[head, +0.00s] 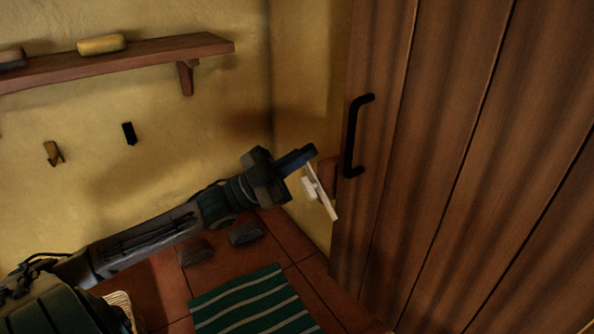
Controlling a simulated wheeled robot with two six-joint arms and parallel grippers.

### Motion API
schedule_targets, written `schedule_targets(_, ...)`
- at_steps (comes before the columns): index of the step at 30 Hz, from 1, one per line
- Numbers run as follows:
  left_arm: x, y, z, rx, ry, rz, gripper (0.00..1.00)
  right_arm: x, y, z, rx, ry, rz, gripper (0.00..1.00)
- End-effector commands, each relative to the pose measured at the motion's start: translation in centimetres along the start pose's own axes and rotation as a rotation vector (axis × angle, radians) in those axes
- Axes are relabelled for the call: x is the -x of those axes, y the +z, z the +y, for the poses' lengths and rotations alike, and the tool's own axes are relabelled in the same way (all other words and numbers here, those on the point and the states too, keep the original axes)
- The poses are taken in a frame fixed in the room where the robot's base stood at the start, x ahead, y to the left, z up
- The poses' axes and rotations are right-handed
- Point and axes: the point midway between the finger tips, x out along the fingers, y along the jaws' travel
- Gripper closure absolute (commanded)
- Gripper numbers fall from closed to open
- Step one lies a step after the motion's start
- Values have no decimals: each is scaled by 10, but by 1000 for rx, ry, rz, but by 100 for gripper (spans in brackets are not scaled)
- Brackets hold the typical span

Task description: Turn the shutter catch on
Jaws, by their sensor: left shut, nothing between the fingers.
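The shutter catch looks to be the pale, narrow piece (320,194) on the wall beside the wooden door, in the middle of the head view. It sits tilted, its lower end leaning right. My left gripper (313,152) is shut and empty, right at the upper end of the catch. It overlaps the catch in the picture, and I cannot tell whether they touch. The gripper hides part of the catch's top. My right gripper is not in view.
A plank door (455,170) with a black handle (352,135) fills the right side. A wooden shelf (130,60) with a yellow block (102,44) and hooks (130,133) are on the left wall. A green striped mat (255,305) lies on the tiled floor.

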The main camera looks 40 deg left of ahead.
Motion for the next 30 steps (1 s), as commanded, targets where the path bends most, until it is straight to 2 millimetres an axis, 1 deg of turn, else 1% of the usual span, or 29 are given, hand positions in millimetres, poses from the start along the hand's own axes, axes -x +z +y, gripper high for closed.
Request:
schedule_targets(1, -4, 0, 0, -3, -6, 5, 100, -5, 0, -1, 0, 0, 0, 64)
schedule_targets(2, -4, 3, -1, 0, -8, -1, 100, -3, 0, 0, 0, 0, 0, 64)
schedule_targets(3, 2, 10, -2, 1, -6, -6, 100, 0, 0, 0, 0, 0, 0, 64)
schedule_targets(6, 11, 20, -1, 1, -5, -5, 100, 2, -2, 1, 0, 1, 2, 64)
schedule_targets(12, 20, 30, -1, 1, -4, -3, 100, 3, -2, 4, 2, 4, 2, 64)
schedule_targets(30, 22, 32, -1, 20, -18, -2, 100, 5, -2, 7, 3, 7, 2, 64)
